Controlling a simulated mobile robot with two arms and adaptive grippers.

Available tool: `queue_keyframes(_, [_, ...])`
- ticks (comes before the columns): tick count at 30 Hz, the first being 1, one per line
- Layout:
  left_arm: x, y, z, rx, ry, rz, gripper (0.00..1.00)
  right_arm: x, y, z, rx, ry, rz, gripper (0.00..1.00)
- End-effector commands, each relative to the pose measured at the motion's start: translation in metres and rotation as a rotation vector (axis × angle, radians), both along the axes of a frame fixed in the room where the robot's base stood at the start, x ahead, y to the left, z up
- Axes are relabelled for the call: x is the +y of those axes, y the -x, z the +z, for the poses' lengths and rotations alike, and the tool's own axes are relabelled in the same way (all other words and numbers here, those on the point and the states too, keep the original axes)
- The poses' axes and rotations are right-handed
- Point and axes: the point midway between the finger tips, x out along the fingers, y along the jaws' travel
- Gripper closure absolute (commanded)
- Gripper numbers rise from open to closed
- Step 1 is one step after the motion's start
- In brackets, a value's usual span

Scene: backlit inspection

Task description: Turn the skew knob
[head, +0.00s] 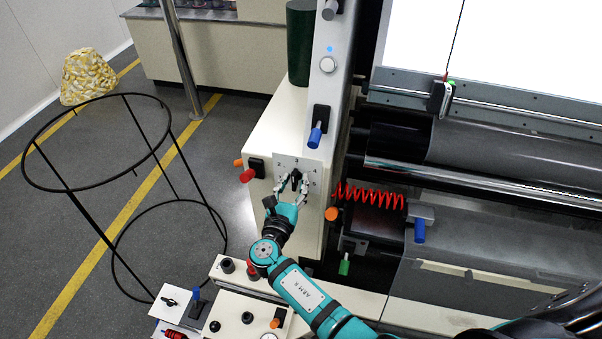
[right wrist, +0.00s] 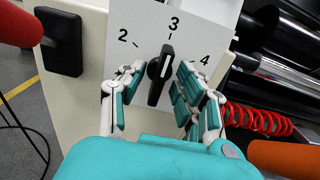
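The skew knob (right wrist: 154,88) is a black bar knob with a white line, on a white plate (right wrist: 207,22) marked 2, 3 and 4. Its line points at or close to the 3. In the head view the plate (head: 312,165) sits on the cream machine housing, with the knob partly hidden by my fingers. My right gripper (right wrist: 160,82) is open, with teal-padded fingers on either side of the knob. Gaps show between the knob and both fingers in the right wrist view. In the head view the right gripper (head: 292,190) is at the plate. My left gripper is not in view.
A red knob (head: 247,175) and an orange one (head: 331,214) stick out near the plate. A red coiled cable (head: 370,195) runs to its right. A blue-tipped lever (head: 315,137) stands above. A control box (head: 240,315) lies below. A black wire frame (head: 75,190) stands left.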

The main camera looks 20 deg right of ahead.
Motion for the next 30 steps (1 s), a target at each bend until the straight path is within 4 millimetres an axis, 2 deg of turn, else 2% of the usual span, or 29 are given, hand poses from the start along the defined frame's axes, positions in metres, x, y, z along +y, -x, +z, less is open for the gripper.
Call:
queue_keyframes(10, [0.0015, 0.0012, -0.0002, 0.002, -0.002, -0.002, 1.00, 0.0020, 0.0010, -0.0001, 0.000, 0.000, 0.000, 0.66])
queue_keyframes(18, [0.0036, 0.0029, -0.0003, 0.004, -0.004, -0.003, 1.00, 0.0018, 0.0008, -0.0001, 0.000, 0.000, 0.000, 1.00])
queue_keyframes(30, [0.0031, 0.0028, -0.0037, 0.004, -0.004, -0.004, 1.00, 0.0015, 0.0007, -0.0012, -0.012, -0.018, 0.000, 1.00])
